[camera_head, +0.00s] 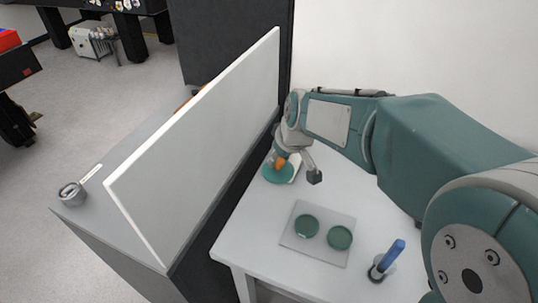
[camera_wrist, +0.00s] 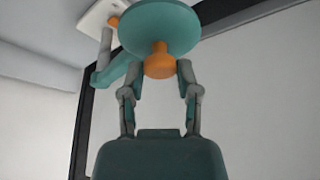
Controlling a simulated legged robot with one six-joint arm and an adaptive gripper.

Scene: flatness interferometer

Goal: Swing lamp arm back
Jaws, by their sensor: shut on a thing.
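The lamp shows in the wrist view as a round teal head (camera_wrist: 160,28) with an orange knob (camera_wrist: 159,64) facing my gripper. A teal lamp arm (camera_wrist: 121,75) runs from the head to a grey post (camera_wrist: 104,52) with an orange part, beside a white base (camera_wrist: 97,17). My gripper (camera_wrist: 160,72) has a finger on each side of the knob and is shut on it. In the head view, the teal lamp head (camera_head: 273,175) and orange knob (camera_head: 280,163) show under my gripper (camera_head: 281,157); much of the lamp is hidden there.
A white upright panel (camera_head: 200,140) stands left of the white table (camera_head: 262,235). A grey plate (camera_head: 322,221) with two green discs (camera_head: 306,226) and a blue-handled tool (camera_head: 388,260) in a holder are nearer. A roll of tape (camera_head: 71,193) lies beyond the panel.

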